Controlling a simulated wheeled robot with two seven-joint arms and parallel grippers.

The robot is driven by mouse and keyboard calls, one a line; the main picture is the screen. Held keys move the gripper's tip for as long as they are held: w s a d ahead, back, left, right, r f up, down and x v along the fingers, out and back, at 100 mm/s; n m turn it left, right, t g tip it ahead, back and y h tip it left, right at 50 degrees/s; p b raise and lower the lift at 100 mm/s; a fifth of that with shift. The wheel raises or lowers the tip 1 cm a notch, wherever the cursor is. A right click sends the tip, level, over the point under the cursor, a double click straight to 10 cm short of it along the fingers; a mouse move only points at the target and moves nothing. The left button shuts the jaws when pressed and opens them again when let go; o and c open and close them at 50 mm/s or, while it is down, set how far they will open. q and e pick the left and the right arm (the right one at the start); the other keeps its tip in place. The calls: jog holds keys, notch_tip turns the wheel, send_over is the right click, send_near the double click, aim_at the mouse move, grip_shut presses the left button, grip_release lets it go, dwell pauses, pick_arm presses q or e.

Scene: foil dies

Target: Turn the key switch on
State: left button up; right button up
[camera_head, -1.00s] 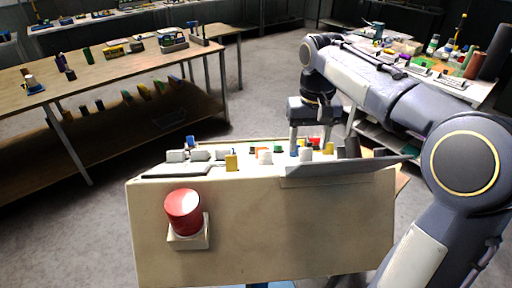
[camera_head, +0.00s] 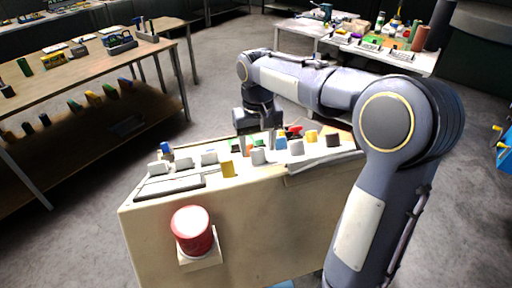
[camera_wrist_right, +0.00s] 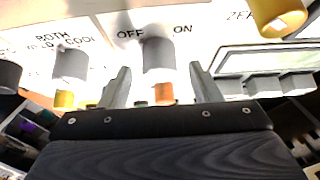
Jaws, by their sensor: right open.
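The grey knob (camera_head: 258,156) stands on top of the beige console (camera_head: 255,220). In the right wrist view this grey knob (camera_wrist_right: 158,55) sits between the labels OFF and ON; I take it for the key switch, though no key shape shows. My right gripper (camera_head: 256,143) is over the console top, just behind the knob in the head view. In the wrist view its fingers (camera_wrist_right: 162,82) are open, one on each side of the knob, with gaps showing. I cannot tell the exact height. My left gripper is not in view.
A yellow knob (camera_head: 227,169) stands close on the left. Blue (camera_head: 281,143), grey (camera_head: 296,147) and black (camera_head: 333,140) knobs crowd the right. A large red button (camera_head: 192,230) sticks out of the console front. Benches stand behind, with open floor between.

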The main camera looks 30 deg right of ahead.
jog(key=shift+f, duration=1.05)
jog(key=shift+c, duration=0.5)
jog(key=c, duration=0.9)
